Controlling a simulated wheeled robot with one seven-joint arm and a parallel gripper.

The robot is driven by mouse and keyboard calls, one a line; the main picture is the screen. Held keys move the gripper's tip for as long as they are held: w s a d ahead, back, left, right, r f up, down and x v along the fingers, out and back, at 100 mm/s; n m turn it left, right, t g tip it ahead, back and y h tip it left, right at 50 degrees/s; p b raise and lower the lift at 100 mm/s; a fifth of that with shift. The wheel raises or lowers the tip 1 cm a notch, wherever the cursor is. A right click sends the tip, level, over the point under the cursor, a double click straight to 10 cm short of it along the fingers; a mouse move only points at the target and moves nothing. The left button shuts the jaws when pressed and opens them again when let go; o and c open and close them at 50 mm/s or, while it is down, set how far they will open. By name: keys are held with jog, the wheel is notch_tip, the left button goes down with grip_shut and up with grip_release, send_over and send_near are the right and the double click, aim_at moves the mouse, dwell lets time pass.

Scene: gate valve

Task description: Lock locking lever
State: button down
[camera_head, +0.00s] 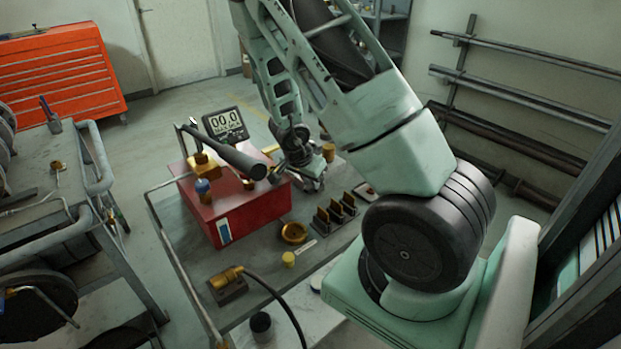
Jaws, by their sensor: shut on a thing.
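A red box (240,205) stands on the workbench, with a brass valve body (203,165) on its top. A long lever with a thick black handle (236,160) reaches over the box from the brass fitting, its free end toward the lower right. I cannot tell whether this is the locking lever. My gripper (308,184) is low at the right side of the red box, to the right of the black handle's end and apart from it. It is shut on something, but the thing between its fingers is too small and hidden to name.
A brass ring (294,232), dark upright blocks (336,212) and a yellow cap (288,258) are in front. A hose fitting (227,279) is at the near left. A metal rail (172,255) edges the bench.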

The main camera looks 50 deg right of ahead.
jog(key=shift+w+r+m+p, duration=0.2)
jog(key=shift+m+p, duration=0.1)
jog(key=shift+p, duration=0.5)
jog(key=shift+f, duration=0.2)
jog(key=c, duration=1.4)
grip_release()
jog(key=shift+o, duration=0.2)
jog(key=p+v, duration=1)
jog(key=v, duration=0.7)
jog(key=shift+w+r, duration=0.25)
